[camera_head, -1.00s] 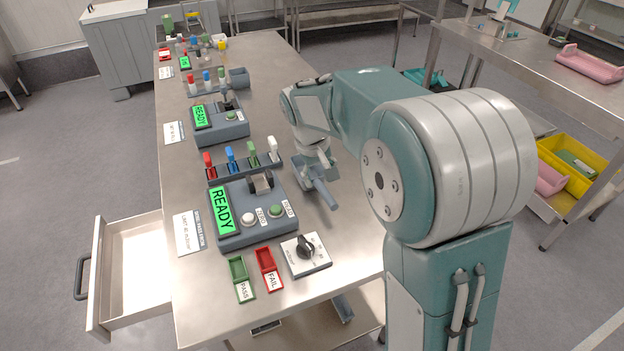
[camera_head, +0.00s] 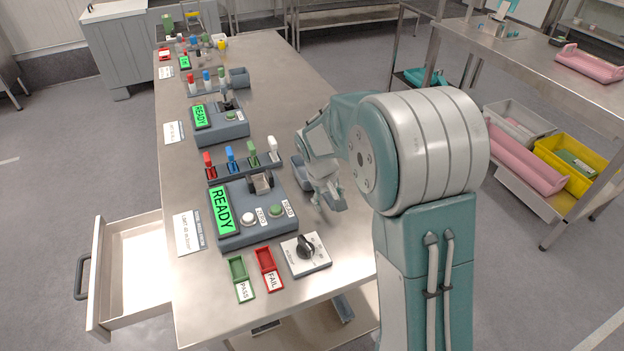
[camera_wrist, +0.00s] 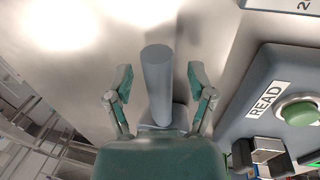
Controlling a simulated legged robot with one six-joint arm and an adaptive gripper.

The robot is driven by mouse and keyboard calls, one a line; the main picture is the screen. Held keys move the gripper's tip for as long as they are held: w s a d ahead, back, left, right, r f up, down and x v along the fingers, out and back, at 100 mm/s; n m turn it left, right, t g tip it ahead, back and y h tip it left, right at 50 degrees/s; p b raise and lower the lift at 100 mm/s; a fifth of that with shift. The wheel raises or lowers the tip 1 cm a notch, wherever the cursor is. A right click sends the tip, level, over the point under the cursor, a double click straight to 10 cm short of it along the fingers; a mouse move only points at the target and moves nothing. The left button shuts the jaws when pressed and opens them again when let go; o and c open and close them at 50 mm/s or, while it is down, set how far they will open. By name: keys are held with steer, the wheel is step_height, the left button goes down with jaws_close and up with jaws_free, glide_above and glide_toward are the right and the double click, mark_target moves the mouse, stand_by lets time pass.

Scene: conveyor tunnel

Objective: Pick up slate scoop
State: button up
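The slate scoop lies on the steel table (camera_head: 290,90), right of the front testing device. In the head view its bowl (camera_head: 301,172) shows in part and my gripper hides the rest. In the wrist view its grey-blue cylindrical handle (camera_wrist: 158,80) points up the picture, between my fingers. My gripper (camera_wrist: 158,82) is open, with one finger on each side of the handle and a gap on both sides. In the head view my gripper (camera_head: 329,203) is low over the table at the scoop. The wrist view does not clearly show its height above the handle.
The front device with a READY screen (camera_head: 222,209) and a green button (camera_head: 275,209) stands close left of the scoop. A dial box (camera_head: 305,254), a green tray (camera_head: 241,279) and a red tray (camera_head: 269,269) sit in front. An open drawer (camera_head: 100,270) juts out left.

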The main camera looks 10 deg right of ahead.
jaws_close()
steer(key=shift+r, duration=0.1)
steer(key=shift+r, duration=0.2)
steer(key=r, duration=0.3)
steer(key=shift+w+a+r, duration=0.1)
steer(key=shift+a+r, duration=0.05)
steer(key=shift+a, duration=0.15)
steer(key=w+a+r, duration=0.3)
steer(key=a+r, duration=0.6)
steer(key=a, duration=0.4)
steer(key=shift+r, duration=0.1)
